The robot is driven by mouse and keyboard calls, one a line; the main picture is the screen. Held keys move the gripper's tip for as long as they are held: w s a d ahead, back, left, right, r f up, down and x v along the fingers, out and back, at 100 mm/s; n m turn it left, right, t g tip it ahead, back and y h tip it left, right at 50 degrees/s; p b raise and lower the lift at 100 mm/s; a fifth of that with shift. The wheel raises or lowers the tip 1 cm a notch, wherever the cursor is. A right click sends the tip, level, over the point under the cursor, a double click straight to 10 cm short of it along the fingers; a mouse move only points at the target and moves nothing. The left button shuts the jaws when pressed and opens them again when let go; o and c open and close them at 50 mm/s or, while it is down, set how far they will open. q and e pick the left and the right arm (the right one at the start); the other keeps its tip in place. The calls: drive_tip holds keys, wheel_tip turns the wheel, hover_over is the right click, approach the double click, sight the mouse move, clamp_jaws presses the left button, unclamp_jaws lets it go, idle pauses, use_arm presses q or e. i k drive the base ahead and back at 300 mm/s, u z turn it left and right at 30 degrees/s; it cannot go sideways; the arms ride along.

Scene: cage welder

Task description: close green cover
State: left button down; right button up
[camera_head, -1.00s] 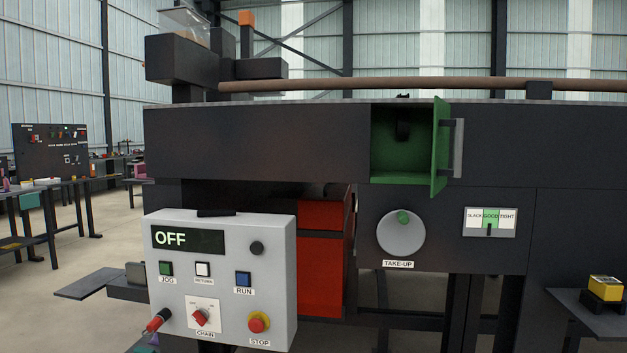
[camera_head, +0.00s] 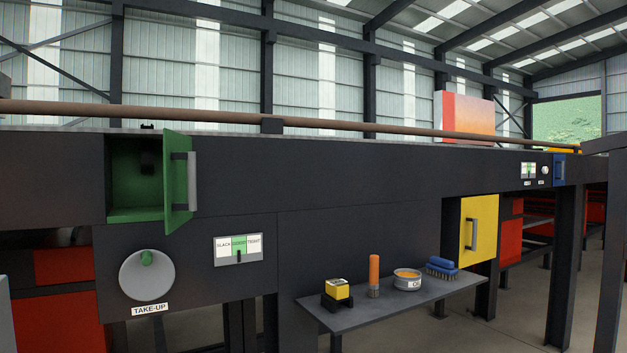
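The green cover (camera_head: 176,180) is a hinged door on the dark machine at the left of the head view. It stands open, swung out toward me on the right side of its opening. A grey bar handle (camera_head: 192,180) is on its outer face. The green-lined compartment (camera_head: 135,190) behind it is exposed, with a dark part inside near the top. Neither of my grippers is in view.
Below the cover are the TAKE-UP knob (camera_head: 147,275) and the SLACK/GOOD/TIGHT gauge (camera_head: 238,249). A grey shelf (camera_head: 410,302) juts out at the right, holding a yellow device (camera_head: 337,290), an orange-handled tool, a tin and a blue brush. A yellow door (camera_head: 479,228) is farther right.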

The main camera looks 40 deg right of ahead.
sight(179, 162)
drive_tip(key=z, duration=0.45)
drive_tip(key=k, duration=0.65)
drive_tip(key=u, duration=0.65)
drive_tip(key=i, duration=1.75)
drive_tip(key=z, duration=0.55)
